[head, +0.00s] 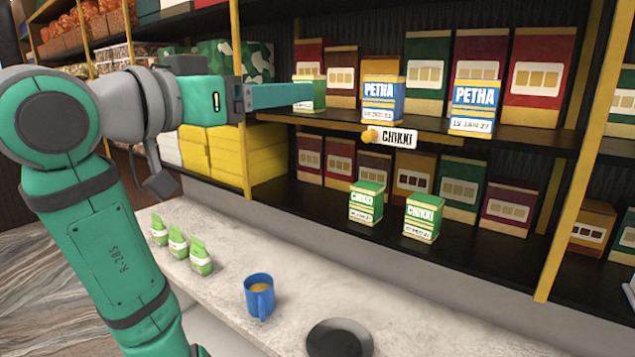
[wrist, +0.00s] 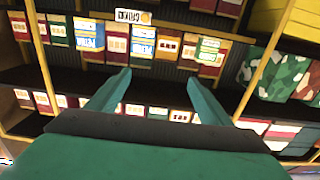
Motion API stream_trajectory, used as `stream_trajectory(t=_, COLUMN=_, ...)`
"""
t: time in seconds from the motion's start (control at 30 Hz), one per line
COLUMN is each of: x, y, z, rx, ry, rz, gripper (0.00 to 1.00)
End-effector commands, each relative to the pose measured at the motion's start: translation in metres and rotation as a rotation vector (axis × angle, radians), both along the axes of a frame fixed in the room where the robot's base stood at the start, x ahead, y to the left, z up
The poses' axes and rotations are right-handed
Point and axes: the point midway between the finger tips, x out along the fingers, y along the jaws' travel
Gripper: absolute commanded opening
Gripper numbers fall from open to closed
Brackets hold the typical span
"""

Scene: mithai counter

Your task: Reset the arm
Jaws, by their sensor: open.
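My gripper (head: 306,94) reaches out level at upper-shelf height in the head view. In the wrist view its two fingers stand apart with nothing between them (wrist: 159,77). In the head view its tip overlaps a green-and-white box (head: 310,101) on the upper shelf and partly hides it; whether they touch cannot be told there. The wrist view, which looks upside down, shows this box (wrist: 208,48) beyond and right of the fingers. My arm is stretched across the left of the head view, above the counter.
Two blue PETHA boxes (head: 382,100) (head: 473,106) stand on the upper shelf, above a CHIKKI tag (head: 397,139). Two green CHIKKI boxes (head: 366,203) (head: 424,218) stand on the lower shelf. The counter (head: 225,297) holds green packets (head: 178,242), a blue mug (head: 259,296) and a dark plate (head: 339,340).

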Motion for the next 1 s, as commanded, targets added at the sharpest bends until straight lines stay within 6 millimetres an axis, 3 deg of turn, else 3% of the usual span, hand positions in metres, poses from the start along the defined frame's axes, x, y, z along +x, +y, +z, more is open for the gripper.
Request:
stream_trajectory(t=0.33, x=0.024, y=0.007, z=-0.030, rx=-0.061, ry=0.015, rz=0.018, gripper=0.73)
stream_trajectory(t=0.57, x=0.048, y=0.013, z=-0.066, rx=-0.125, ry=0.030, rz=0.041, gripper=0.73)
stream_trajectory(t=0.77, x=0.077, y=0.019, z=-0.120, rx=-0.207, ry=0.055, rz=0.080, gripper=0.73)
stream_trajectory(t=1.0, x=0.110, y=0.020, z=-0.216, rx=-0.319, ry=0.093, rz=0.153, gripper=0.73)
